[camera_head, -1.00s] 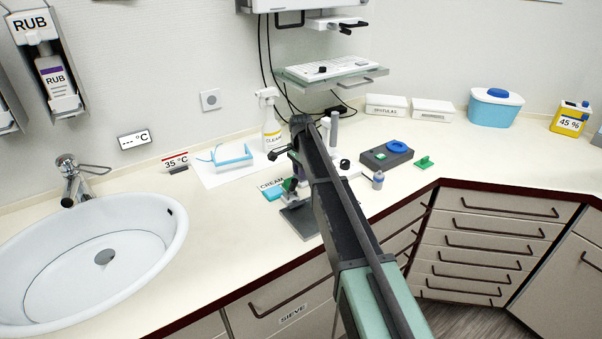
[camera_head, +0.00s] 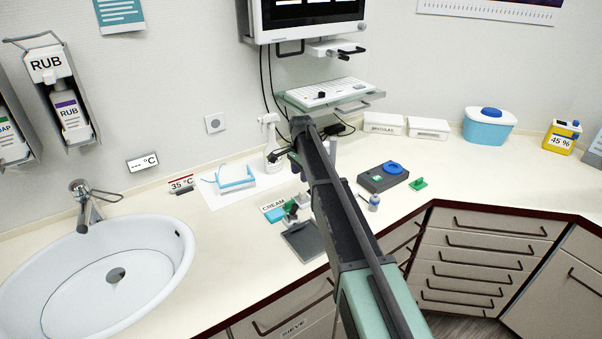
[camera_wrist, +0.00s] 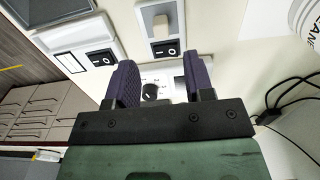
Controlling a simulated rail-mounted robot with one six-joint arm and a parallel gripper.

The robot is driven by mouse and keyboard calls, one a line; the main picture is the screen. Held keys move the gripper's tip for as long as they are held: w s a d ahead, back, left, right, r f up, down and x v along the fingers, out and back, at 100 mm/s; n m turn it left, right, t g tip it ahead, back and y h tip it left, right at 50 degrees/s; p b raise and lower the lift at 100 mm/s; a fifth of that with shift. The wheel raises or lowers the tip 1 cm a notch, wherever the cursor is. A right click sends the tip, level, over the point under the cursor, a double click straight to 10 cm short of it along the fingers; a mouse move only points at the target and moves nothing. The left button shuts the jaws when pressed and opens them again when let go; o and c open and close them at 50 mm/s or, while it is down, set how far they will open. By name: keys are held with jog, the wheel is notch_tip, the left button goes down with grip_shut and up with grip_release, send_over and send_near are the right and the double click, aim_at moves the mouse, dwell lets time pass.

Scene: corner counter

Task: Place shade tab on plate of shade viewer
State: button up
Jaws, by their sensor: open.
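My gripper (camera_wrist: 160,78) is open in the wrist view, with its two dark ridged fingers apart and nothing held between them. Beyond the fingers is a white panel with a black knob (camera_wrist: 150,91); I cannot tell whether it touches them. Above it in the picture is a grey panel with a pale block and a dark switch (camera_wrist: 165,48). I cannot tell for certain which things are the shade tab and the shade viewer. In the head view my arm hides part of the counter, and the gripper is not clear there.
A grey box with a blue disc (camera_head: 383,177), a green piece (camera_head: 418,184) and a small bottle (camera_head: 374,202) stand right of my arm. A dark plate (camera_head: 303,241) lies left of it. A spray bottle (camera_head: 270,130) stands behind.

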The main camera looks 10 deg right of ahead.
jog(key=s+r+n+p, duration=0.1)
jog(key=s+n, duration=1.2)
jog(key=s, duration=2.6)
jog(key=shift+s+d+r, duration=0.3)
jog(key=shift+d+r, duration=0.05)
jog(key=shift+r, duration=0.55)
